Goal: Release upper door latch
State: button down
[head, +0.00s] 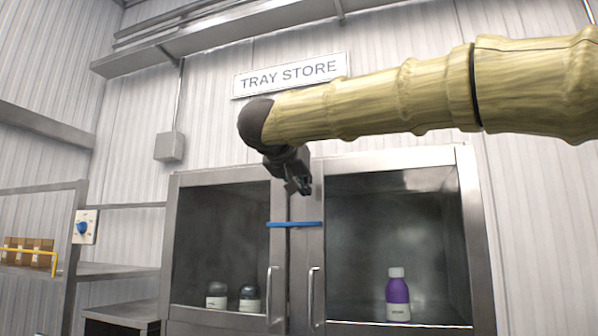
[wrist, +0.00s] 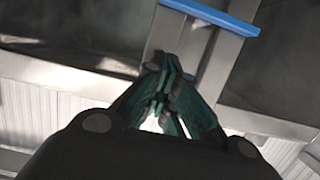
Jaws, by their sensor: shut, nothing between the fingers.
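The upper door latch is a blue bar (head: 294,224) lying level across the meeting stiles of the two glazed cabinet doors. It also shows at the top of the wrist view (wrist: 212,14). My gripper (head: 304,188) is shut and empty, in front of the door stiles and above the latch in the head view. In the wrist view its fingertips (wrist: 167,66) are together, with a gap between them and the bar. The left door (head: 226,188) and the right door (head: 396,162) look closed, each with a vertical handle (head: 271,296) (head: 316,297) below the latch.
A TRAY STORE sign (head: 290,75) hangs above. A panel with a blue knob (head: 84,227) and a shelf with brown boxes (head: 28,250) are at left.

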aim_at(314, 211)
jog(key=p+x, duration=0.1)
jog(key=x, duration=0.2)
jog(key=shift+w+d, duration=0.1)
jog(key=shift+w, duration=0.3)
notch_tip(314, 211, down, 3)
jog(key=shift+w+r+p, duration=0.1)
jog(key=shift+p, duration=0.3)
jog(key=shift+f, duration=0.8)
